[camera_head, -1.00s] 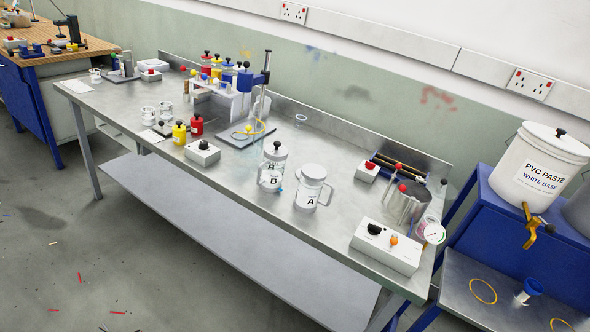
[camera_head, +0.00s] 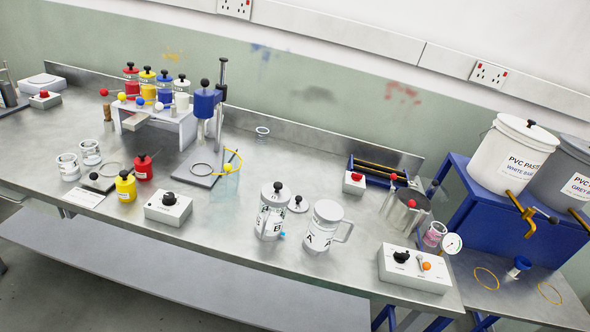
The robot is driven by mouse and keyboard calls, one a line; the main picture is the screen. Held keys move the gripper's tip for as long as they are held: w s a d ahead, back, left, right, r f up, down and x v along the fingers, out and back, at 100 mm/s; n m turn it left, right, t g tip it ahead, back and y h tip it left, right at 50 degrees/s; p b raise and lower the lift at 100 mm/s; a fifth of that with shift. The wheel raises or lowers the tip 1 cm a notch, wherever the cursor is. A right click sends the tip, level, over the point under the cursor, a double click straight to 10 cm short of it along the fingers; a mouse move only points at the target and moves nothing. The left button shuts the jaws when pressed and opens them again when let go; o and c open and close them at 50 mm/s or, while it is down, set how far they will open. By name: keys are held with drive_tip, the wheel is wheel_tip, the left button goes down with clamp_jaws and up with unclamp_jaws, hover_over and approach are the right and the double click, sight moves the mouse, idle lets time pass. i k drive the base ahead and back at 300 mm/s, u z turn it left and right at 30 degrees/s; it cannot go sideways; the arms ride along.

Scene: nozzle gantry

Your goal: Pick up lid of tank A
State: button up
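Tank A (camera_head: 322,228) is a whitish jug with a handle on its right and a letter A on its front. It stands upright on the metal bench, with no knob on its pale top. A small grey lid with a black knob (camera_head: 298,204) lies on the bench behind and between the two tanks; I see no letter on it. Tank B (camera_head: 268,215) stands to the left of tank A and has a lid with a black knob (camera_head: 278,187) on top. My gripper is not in view.
A white control box (camera_head: 414,270) stands right of tank A, with a metal pot (camera_head: 403,212) behind it. A grey box with a black knob (camera_head: 168,208) is to the left. A dispensing stand (camera_head: 206,105) and coloured bottles are further back. The bench behind the tanks is mostly clear.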

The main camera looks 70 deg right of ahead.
sight(297, 204)
drive_tip(key=z, duration=0.45)
drive_tip(key=i, duration=1.1)
drive_tip(key=z, duration=1.15)
drive_tip(key=i, duration=0.55)
drive_tip(key=z, duration=0.25)
drive_tip(key=k, duration=0.9)
drive_tip(key=z, duration=0.15)
drive_tip(key=i, duration=0.9)
drive_tip(key=u, duration=0.05)
